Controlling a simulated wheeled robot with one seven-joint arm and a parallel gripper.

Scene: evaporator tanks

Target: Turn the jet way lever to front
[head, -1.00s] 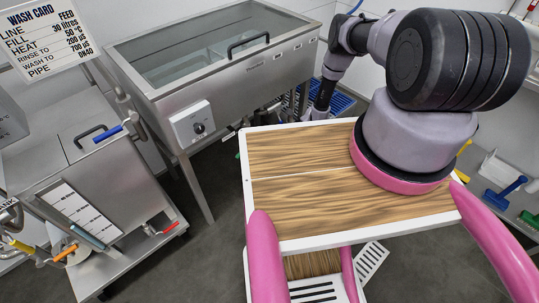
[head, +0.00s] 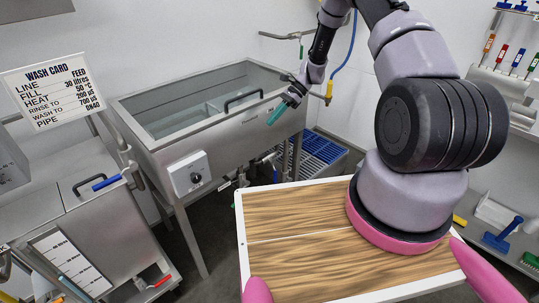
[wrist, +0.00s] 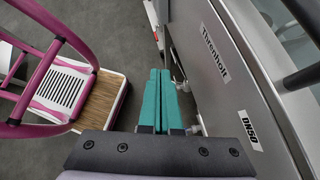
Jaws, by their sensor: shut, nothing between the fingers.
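My gripper (head: 276,114) has teal fingers, pressed together and empty, beside the right end of the steel tank's front face (head: 225,140). In the wrist view the fingers (wrist: 160,98) point down along a steel face marked "Threnholt" and "DN50". I cannot tell for sure which lever is the jet way lever. Below the tank's right end is pipework with a small blue handle (head: 269,157). A blue lever (head: 107,183) is on the left steel unit, and a red lever (head: 159,282) is low on it. The gripper touches none of these.
A blue hose (head: 351,45) hangs at the back wall beside pipework. Dark floor lies between the units.

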